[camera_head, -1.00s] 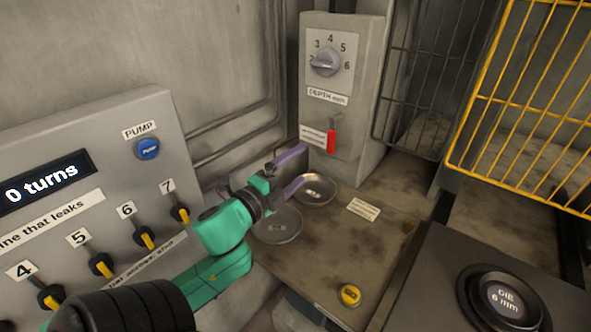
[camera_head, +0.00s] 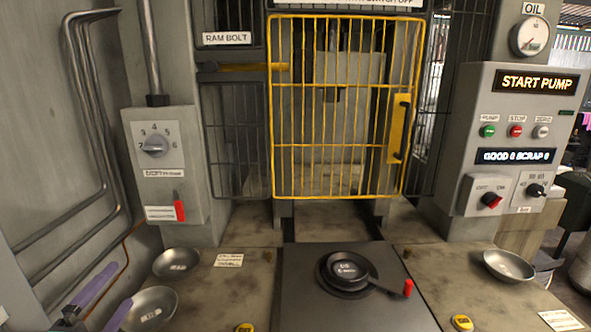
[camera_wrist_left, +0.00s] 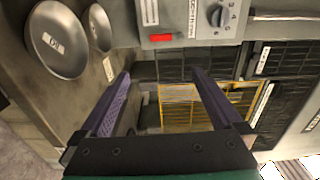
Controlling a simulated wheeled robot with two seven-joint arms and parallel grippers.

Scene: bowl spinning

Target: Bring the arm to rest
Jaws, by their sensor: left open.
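My left gripper (camera_head: 98,297) is at the lower left of the head view, its two purple fingers spread apart with nothing between them. One finger lies close to the near left bowl (camera_head: 152,306) and partly in front of it; I cannot tell whether they touch. In the left wrist view, the open fingers of my left gripper (camera_wrist_left: 163,90) reach up from below, with the yellow cage behind them. The rest of the left arm is cut off in the head view. My right gripper does not show.
A second metal bowl (camera_head: 177,262) sits behind the first. A grey control box (camera_head: 162,165) with a dial and red lever stands behind. The yellow cage door (camera_head: 345,105) covers the centre opening. The die (camera_head: 345,270) sits on the dark plate. Another bowl (camera_head: 508,266) is at the right.

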